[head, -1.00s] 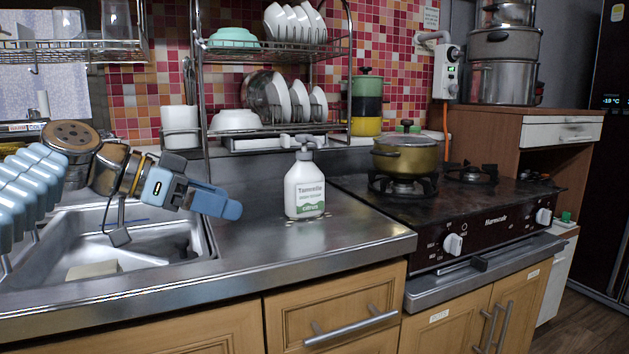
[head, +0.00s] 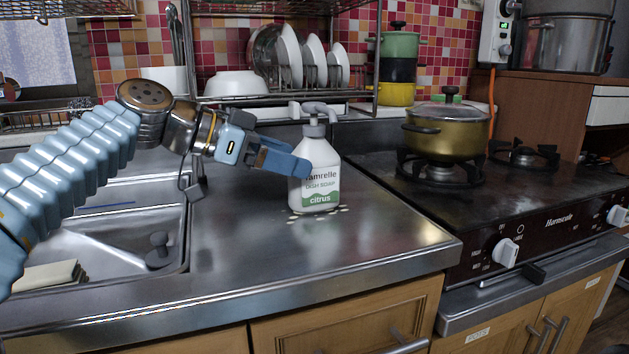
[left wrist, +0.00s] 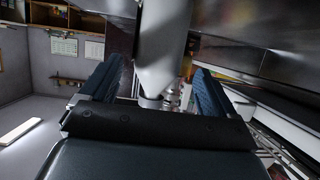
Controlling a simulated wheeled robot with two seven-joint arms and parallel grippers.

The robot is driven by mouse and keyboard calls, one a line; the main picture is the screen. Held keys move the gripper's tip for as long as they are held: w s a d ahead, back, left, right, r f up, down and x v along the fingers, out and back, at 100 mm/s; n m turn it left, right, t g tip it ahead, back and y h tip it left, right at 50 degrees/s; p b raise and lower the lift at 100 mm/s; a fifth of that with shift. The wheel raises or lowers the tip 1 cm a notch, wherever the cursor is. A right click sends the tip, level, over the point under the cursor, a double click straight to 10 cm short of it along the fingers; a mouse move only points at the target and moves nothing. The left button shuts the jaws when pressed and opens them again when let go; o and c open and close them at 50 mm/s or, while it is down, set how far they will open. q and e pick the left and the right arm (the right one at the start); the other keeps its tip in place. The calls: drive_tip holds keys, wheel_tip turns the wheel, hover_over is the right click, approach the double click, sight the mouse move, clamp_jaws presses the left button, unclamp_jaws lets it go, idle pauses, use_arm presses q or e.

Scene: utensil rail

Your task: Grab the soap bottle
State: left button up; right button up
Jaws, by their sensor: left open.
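The soap bottle (head: 318,190) is white with a grey collar, a pump top and a green "citrus" label. It stands upright on the steel counter between sink and stove. My left gripper (head: 290,163) is open at its left side, and a blue finger covers part of its upper label. In the left wrist view the pale bottle (left wrist: 163,45) appears upside down between the two spread fingers of the left gripper (left wrist: 156,75). I cannot tell whether a finger touches it. My right gripper is not in view.
The sink (head: 110,235) lies left, with a sponge (head: 45,276) in it. The stove (head: 470,195) is right, with a gold pot (head: 447,132) on a burner. A dish rack (head: 275,97) with plates and a bowl (head: 236,83) stands behind. The counter in front of the bottle is clear.

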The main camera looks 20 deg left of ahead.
use_arm(q)
drive_tip(key=x, duration=0.5)
drive_tip(key=shift+d, duration=0.25)
drive_tip(key=c, duration=1.5)
drive_tip(key=shift+r, duration=0.15)
clamp_jaws()
